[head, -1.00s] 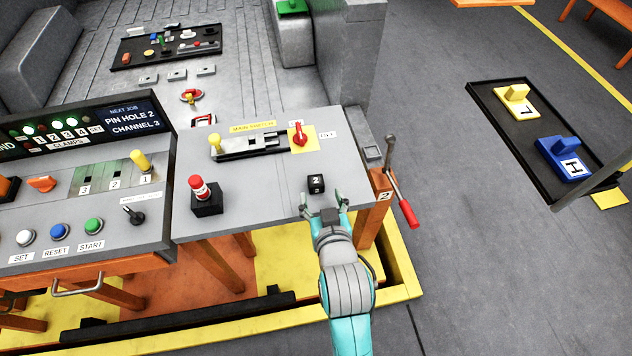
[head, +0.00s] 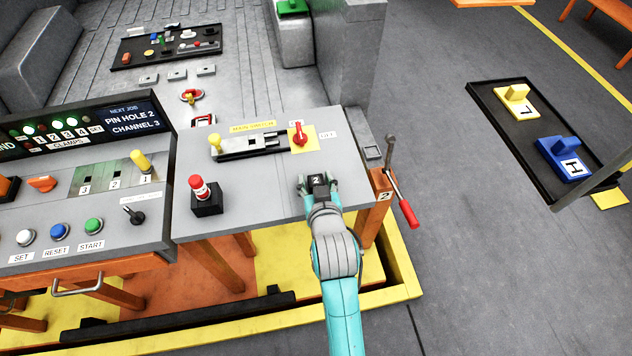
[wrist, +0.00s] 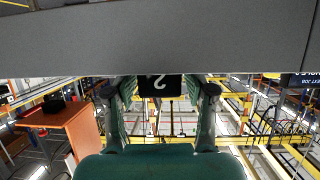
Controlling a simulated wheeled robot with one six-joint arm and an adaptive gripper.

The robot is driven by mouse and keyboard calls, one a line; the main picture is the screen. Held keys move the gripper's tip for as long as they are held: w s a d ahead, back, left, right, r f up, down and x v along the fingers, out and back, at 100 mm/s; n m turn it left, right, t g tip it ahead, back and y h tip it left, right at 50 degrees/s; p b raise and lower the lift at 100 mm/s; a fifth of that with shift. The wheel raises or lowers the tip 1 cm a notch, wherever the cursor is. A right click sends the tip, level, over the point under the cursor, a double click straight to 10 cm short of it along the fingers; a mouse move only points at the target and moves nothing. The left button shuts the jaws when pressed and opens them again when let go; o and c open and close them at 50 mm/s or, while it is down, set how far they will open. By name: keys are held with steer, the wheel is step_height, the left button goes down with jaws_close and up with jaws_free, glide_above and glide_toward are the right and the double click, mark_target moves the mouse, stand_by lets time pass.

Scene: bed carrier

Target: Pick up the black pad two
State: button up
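The black pad two (head: 317,180) is a small black block with a white 2, resting on the grey table near its front right edge. My gripper (head: 318,187) is open, with one finger on each side of the pad in the head view. In the wrist view the pad (wrist: 160,86) shows its 2 upside down between the two spread fingers of my gripper (wrist: 160,91). Gaps show on both sides, so the fingers do not touch it. The pad's lower front is partly hidden by my gripper in the head view.
On the same grey table (head: 255,190) stand a red-topped button post (head: 200,190), a slider plate (head: 245,147) and a red switch (head: 299,136).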

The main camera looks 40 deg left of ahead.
steer(key=c, duration=0.7)
